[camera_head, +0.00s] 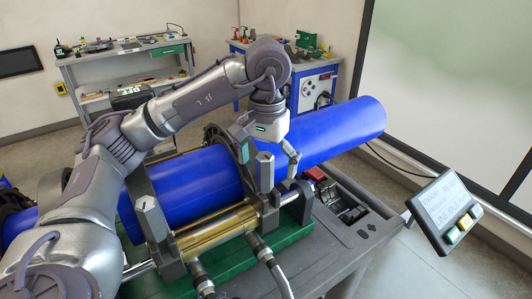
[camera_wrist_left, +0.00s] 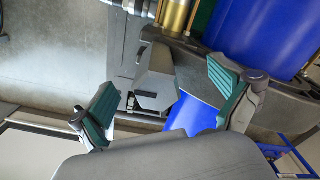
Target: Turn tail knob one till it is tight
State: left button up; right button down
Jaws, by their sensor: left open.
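A grey, block-shaped clamp knob (camera_head: 264,171), which looks like the tail knob, stands on the clamp at the near side of the blue pipe. In the left wrist view the knob (camera_wrist_left: 158,80) lies between my two teal-padded fingers, with a visible gap to each pad. My left gripper (camera_head: 268,150) reaches over the pipe and hangs down at this knob. It is open and holds nothing; the wrist view shows the spread fingers (camera_wrist_left: 164,82) clearly. A second similar knob (camera_head: 151,218) stands further left on the cart. My right gripper is not in view.
A long blue pipe (camera_head: 340,130) runs through the clamps. Brass cylinders (camera_head: 215,229) and black hoses lie in front. A control screen (camera_head: 443,210) stands at the right. Workbenches (camera_head: 125,75) stand at the back, apart from the cart.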

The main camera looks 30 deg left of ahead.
aim_at(266, 153)
pick_arm(q)
notch_tip(266, 153, up, 6)
jog(key=p, duration=0.5)
jog(key=shift+f, duration=0.1)
